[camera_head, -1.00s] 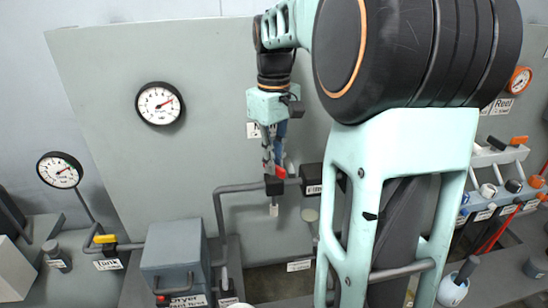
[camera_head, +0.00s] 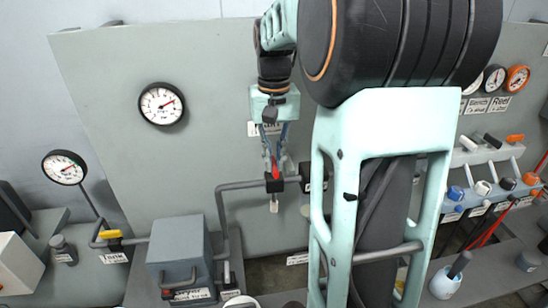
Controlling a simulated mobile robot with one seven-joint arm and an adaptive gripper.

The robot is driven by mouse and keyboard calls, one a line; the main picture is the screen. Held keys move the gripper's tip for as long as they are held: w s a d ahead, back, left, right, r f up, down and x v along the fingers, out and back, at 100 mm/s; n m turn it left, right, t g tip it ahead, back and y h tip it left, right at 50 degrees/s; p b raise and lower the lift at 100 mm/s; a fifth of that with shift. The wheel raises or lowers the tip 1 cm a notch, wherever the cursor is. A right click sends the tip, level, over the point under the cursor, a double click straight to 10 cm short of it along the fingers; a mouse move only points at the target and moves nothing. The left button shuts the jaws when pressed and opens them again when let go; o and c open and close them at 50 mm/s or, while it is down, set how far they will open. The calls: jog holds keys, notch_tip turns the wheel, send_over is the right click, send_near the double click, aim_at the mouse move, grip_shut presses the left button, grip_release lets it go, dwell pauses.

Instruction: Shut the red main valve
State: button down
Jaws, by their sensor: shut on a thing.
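The red main valve (camera_head: 275,168) sits on the grey pipe at the middle of the panel, with a black body (camera_head: 274,185) and a white tag (camera_head: 274,206) hanging below it. Its red handle now stands upright, roughly across the horizontal pipe. My gripper (camera_head: 275,160) points down at the valve and is shut on the red handle. The fingers partly cover the handle, so their exact contact is hard to see.
A grey pipe (camera_head: 238,186) runs from the dryer box (camera_head: 180,250) to the valve. A yellow-handled tank valve (camera_head: 109,235) and two gauges (camera_head: 161,103) (camera_head: 64,168) are at left. My arm hides much of the right-centre. Several small valves (camera_head: 482,188) stand at right.

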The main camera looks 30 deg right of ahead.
aim_at(274, 163)
dwell(0.4)
jog(key=c, duration=2)
grip_release()
jog(key=shift+r, duration=0.1)
notch_tip(274, 163, up, 12)
jog(key=shift+f, duration=0.1)
